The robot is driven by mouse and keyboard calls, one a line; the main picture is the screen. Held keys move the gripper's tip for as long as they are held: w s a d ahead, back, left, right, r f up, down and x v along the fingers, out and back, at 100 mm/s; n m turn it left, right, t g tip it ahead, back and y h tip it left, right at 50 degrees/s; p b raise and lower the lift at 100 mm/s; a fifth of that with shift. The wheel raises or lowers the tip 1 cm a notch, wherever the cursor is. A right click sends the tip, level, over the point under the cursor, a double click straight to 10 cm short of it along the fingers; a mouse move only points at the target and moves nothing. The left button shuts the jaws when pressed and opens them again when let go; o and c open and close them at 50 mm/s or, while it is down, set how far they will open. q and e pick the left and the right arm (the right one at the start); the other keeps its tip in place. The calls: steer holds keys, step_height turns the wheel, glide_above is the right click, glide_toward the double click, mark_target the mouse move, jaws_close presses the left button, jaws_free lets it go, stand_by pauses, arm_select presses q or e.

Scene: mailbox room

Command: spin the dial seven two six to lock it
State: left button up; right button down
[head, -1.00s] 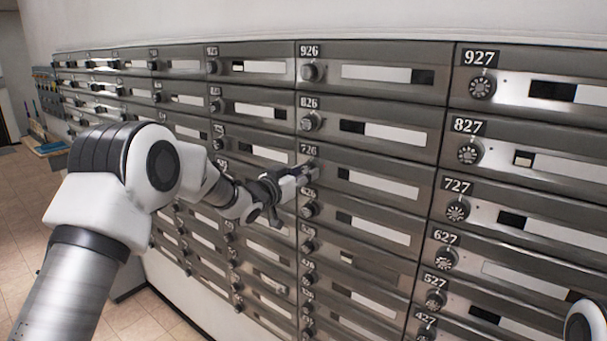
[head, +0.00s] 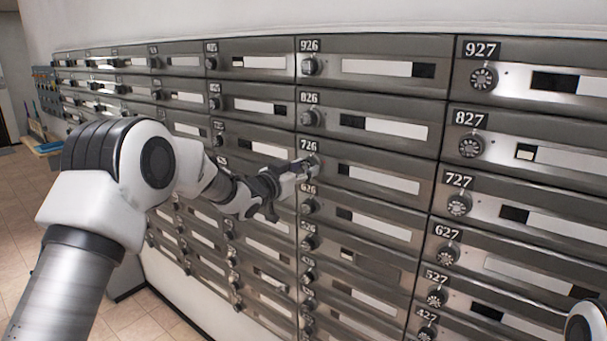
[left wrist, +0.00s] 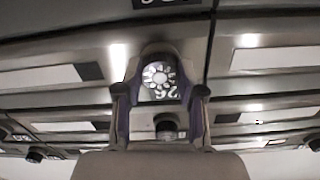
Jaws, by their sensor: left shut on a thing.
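The mailbox door labelled 726 (head: 375,179) is in the middle of the head view, with its number plate (head: 308,146) above my left gripper. My left gripper (head: 308,166) reaches in from the left and is shut on the dial of 726, which it mostly hides in the head view. In the left wrist view, the dial (left wrist: 160,77) shows a light flower-like pattern between the two fingers of the left gripper (left wrist: 160,98). Digits on the dial are only partly readable. My right gripper is not in view.
Dials of neighbouring boxes lie close by: 826 (head: 310,117) above, 626 (head: 309,206) below and 727 (head: 458,205) to the right. The mailbox wall fills most of the view. Tiled floor (head: 150,318) is open at lower left.

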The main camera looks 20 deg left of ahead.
arm_select(q)
steer(key=m+b, duration=0.7)
steer(key=b, duration=0.1)
steer(key=shift+a+f+m, duration=0.1)
steer(key=shift+m, duration=0.3)
steer(key=m+b, duration=0.3)
steer(key=shift+m, duration=0.3)
steer(key=m+b, duration=0.3)
steer(key=m, duration=0.1)
steer(key=shift+m, duration=0.3)
steer(key=m+b, duration=0.3)
steer(key=m, duration=0.1)
steer(key=shift+m, duration=0.3)
steer(key=m+b, duration=0.3)
steer(key=m, duration=0.1)
steer(key=m+b, duration=0.2)
steer(key=m, duration=0.3)
steer(key=shift+r+m+b, duration=0.2)
steer(key=shift+m+b, duration=0.9)
steer(key=shift+m, duration=0.8)
